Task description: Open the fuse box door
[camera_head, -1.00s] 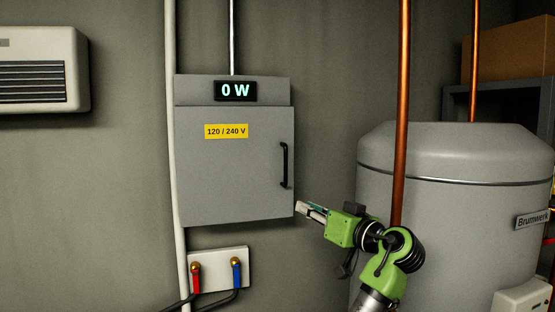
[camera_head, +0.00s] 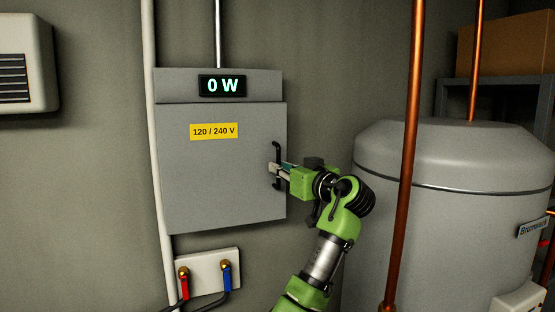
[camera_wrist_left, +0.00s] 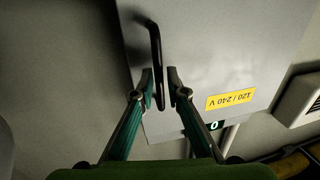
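The grey fuse box door (camera_head: 215,185) is closed on the wall-mounted box, with a yellow "120 / 240 V" label. Its black vertical handle (camera_head: 277,152) is on the door's right side. My left gripper (camera_head: 277,169) is at the handle's lower half. In the left wrist view the handle (camera_wrist_left: 155,45) passes between the two fingertips (camera_wrist_left: 160,77), with narrow gaps beside it, so the gripper looks open around it. The door also shows in that view (camera_wrist_left: 215,60). My right gripper is in neither view.
A copper pipe (camera_head: 408,150) runs vertically just right of my arm, before a large grey tank (camera_head: 460,215). A white pipe (camera_head: 152,130) runs along the box's left edge. Red and blue valves (camera_head: 205,272) sit below. The wall left of the box is mostly bare.

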